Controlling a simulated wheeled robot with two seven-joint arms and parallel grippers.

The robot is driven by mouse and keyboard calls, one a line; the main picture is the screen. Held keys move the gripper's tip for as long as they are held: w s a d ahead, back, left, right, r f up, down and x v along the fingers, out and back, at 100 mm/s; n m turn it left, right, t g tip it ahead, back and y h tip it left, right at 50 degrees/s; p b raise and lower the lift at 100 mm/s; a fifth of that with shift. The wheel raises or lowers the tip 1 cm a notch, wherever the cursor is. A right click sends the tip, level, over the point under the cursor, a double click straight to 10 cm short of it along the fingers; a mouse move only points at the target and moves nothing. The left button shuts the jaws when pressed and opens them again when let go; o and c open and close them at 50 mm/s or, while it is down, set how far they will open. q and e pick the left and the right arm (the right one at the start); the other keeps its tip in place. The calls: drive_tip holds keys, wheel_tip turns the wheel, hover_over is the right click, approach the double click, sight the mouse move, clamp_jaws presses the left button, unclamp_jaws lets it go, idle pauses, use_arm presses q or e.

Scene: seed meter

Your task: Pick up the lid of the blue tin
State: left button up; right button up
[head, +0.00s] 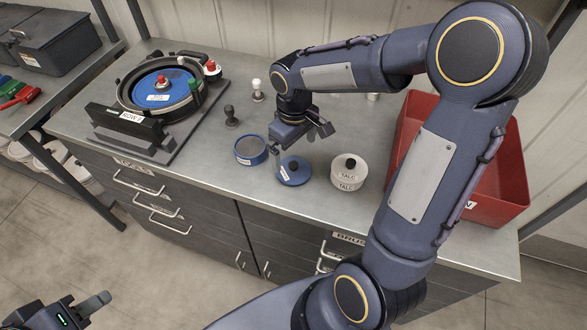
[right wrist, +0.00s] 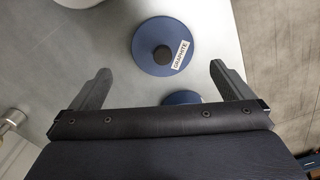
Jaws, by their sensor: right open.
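The blue lid (head: 296,174), a flat disc with a dark knob, lies on the grey counter. In the right wrist view the lid (right wrist: 147,62) carries a GRAPHITE label and shows ahead of the fingers, within the gap between them. The blue tin (head: 250,151) stands just left of the lid, with a dark grey top face. A blue edge (right wrist: 181,97), probably the tin, is mostly hidden by my gripper in the wrist view. My right gripper (head: 301,147) is open and empty above the lid. My left gripper (head: 94,302) is low at the bottom left, away from the counter.
A white TALC tin (head: 346,180) with a black knob stands right of the lid. A red bin (head: 495,205) is further right, behind my arm. Dark and white knobbed pieces (head: 231,118) stand behind the tin. The seed meter (head: 160,90) occupies the left.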

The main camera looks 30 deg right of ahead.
sight(293, 164)
wheel_tip(293, 164, down, 6)
drive_tip(key=shift+s+a+f+p, duration=0.1)
drive_tip(key=shift+s+a+p, duration=0.05)
drive_tip(key=shift+p, duration=0.3)
drive_tip(key=shift+c, duration=0.4)
drive_tip(key=c, duration=0.8)
drive_tip(key=shift+r, duration=0.2)
